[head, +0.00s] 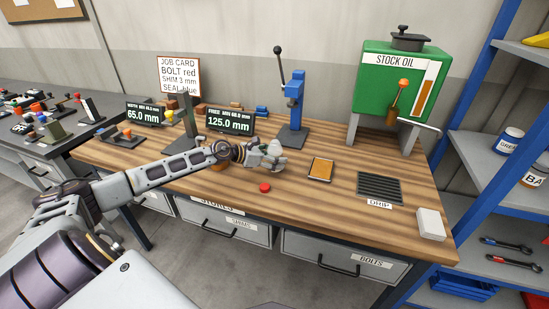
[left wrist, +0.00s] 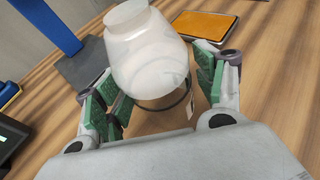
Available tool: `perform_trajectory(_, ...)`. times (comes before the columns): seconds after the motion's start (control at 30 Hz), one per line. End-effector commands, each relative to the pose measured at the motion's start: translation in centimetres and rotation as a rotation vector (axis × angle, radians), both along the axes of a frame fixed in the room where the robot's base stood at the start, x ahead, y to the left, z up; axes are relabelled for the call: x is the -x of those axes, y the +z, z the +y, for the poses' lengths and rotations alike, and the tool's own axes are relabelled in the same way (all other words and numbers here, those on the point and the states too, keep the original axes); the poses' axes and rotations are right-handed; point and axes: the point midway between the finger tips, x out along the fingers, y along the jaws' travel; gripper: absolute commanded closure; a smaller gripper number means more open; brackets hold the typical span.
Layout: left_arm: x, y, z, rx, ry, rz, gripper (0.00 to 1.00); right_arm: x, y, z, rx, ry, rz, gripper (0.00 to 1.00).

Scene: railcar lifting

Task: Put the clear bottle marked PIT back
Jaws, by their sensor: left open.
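A pale, see-through bottle (left wrist: 150,50) stands between the green-padded fingers of my left gripper (left wrist: 155,95) in the left wrist view. The fingers are open on either side of it; whether a pad touches it I cannot tell. A thin dark ring (left wrist: 182,100) shows around its lower part. In the head view my left gripper (head: 268,158) reaches over the middle of the bench, with the bottle (head: 274,149) partly hidden by it. The PIT marking is not readable. My right gripper is not in view.
An orange-topped tray (head: 320,170), a red button (head: 264,187) and a blue press (head: 293,95) are near the gripper. A DRIP grate (head: 380,187), a white block (head: 430,224) and a green STOCK OIL tank (head: 395,75) stand right. Bare wood lies between them.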

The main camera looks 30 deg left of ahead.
Motion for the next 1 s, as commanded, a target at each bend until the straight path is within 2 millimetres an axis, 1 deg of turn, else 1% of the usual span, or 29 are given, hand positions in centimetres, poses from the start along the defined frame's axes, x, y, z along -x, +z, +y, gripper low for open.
perform_trajectory(0.27, 0.0, 0.4, 0.0, 0.000, 0.000, 0.000, 0.30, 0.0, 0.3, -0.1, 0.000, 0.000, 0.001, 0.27)
perform_trajectory(0.7, 1.4, 0.7, 1.0, 0.000, 0.003, 0.002, 0.30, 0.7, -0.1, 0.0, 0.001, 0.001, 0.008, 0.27)
perform_trajectory(1.0, 2.4, 1.3, 1.4, 0.000, 0.000, 0.002, 0.30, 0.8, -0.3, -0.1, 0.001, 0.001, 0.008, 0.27)
